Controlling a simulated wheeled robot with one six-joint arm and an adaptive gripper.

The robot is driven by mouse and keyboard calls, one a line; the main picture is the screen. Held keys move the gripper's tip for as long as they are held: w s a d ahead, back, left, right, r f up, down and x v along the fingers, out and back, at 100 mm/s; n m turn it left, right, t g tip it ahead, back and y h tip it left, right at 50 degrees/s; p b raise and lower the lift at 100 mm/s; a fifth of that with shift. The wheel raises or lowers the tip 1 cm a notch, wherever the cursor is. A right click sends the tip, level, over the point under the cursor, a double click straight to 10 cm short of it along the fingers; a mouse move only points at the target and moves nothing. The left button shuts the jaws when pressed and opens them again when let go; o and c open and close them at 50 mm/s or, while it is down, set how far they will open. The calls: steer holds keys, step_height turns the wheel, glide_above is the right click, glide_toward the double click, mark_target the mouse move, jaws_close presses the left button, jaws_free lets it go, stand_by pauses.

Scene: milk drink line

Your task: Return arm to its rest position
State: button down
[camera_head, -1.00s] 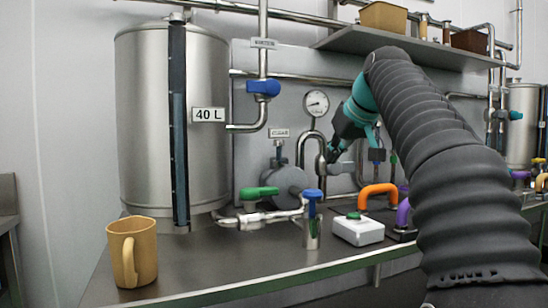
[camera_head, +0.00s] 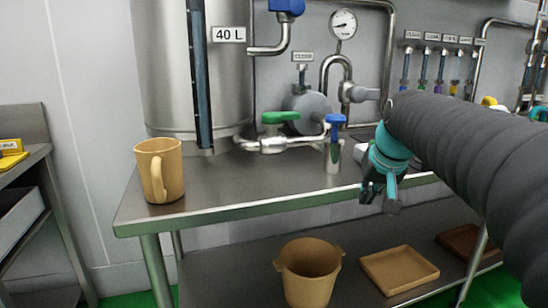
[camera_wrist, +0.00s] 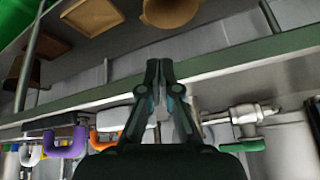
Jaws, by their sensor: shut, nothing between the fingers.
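My gripper (camera_head: 380,205) hangs at the end of my dark sleeved arm, in front of the steel table's front edge in the head view. In the wrist view its two fingers (camera_wrist: 159,62) are together at the tips with nothing between them. The steel table (camera_head: 240,185) bears a tan mug (camera_head: 160,170) at its left end. My gripper is apart from the mug, well to its right.
The lower shelf holds a tan pot (camera_head: 308,272), a tan tray (camera_head: 399,269) and a brown tray (camera_head: 462,241). Floor shows at lower left.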

steer(key=s+a+f, duration=0.1)
steer(key=s+f, duration=0.4)
steer(key=s, duration=0.3)
steer(key=s+a+f, duration=0.1)
steer(key=s+f, duration=0.4)
steer(key=s, duration=0.2)
steer(key=s+a+f+n, duration=0.1)
steer(key=s+a+f, duration=0.1)
steer(key=s+f, duration=0.3)
steer(key=s, duration=0.3)
steer(key=shift+s, duration=0.3)
steer(key=c, duration=1.9)
jaws_free()
